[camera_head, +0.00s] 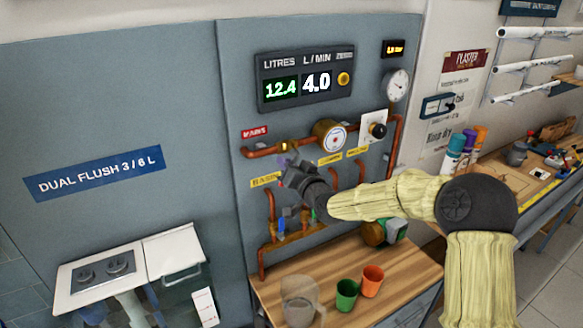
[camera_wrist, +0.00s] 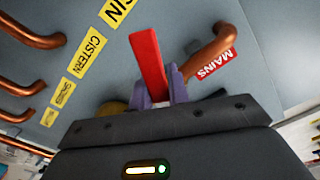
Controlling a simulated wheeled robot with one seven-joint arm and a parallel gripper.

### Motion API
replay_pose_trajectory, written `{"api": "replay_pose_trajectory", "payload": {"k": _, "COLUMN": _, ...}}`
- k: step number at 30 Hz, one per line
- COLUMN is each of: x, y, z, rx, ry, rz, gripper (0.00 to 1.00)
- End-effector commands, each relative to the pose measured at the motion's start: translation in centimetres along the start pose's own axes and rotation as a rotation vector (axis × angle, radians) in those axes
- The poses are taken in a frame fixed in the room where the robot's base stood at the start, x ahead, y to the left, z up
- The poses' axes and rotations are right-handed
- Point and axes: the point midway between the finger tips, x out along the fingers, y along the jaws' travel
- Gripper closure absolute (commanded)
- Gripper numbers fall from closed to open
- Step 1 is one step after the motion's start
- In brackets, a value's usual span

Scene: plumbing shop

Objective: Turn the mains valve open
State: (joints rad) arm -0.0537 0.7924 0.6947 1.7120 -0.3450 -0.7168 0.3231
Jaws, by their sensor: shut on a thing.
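The mains valve's red lever (camera_wrist: 149,62) stands up from between the two purple fingers of my gripper (camera_wrist: 163,90) in the wrist view. My gripper is shut on the lever, which lies at an angle to the copper pipe (camera_wrist: 213,48). The red MAINS label (camera_wrist: 215,64) is just right of it, and also shows in the head view (camera_head: 254,132). A brass valve body peeks out left of the fingers; most of it is hidden. In the head view my gripper (camera_head: 287,160) is at the panel below the pipe, and the lever is hidden.
The display (camera_head: 304,77) reads 12.4 litres and 4.0 L/min. A round gauge (camera_head: 330,134) and yellow labels, including CISTERN (camera_wrist: 87,52), are close by. Below, a wooden bench (camera_head: 405,266) holds a clear container (camera_head: 299,302), a green cup (camera_head: 346,295) and an orange cup (camera_head: 372,281).

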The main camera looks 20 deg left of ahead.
Motion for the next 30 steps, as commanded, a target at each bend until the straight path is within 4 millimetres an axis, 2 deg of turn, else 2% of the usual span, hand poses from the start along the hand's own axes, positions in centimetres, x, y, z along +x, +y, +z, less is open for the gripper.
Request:
{"api": "replay_pose_trajectory", "payload": {"k": 11, "x": 0.0, "y": 0.0, "z": 0.0, "rx": 0.005, "ry": 0.000, "rz": 0.001, "gripper": 1.00}}
{"api": "replay_pose_trajectory", "payload": {"k": 12, "x": 0.0, "y": 0.0, "z": 0.0, "rx": 0.005, "ry": -0.001, "rz": 0.001, "gripper": 0.79}}
{"api": "replay_pose_trajectory", "payload": {"k": 15, "x": 0.0, "y": 0.0, "z": 0.0, "rx": 0.004, "ry": -0.001, "rz": 0.001, "gripper": 0.61}}
{"api": "replay_pose_trajectory", "payload": {"k": 25, "x": -0.2, "y": 0.1, "z": 0.0, "rx": 0.004, "ry": 0.000, "rz": 0.001, "gripper": 0.61}}
{"api": "replay_pose_trajectory", "payload": {"k": 30, "x": -1.4, "y": 0.2, "z": 0.0, "rx": 0.002, "ry": 0.001, "rz": 0.001, "gripper": 0.61}}
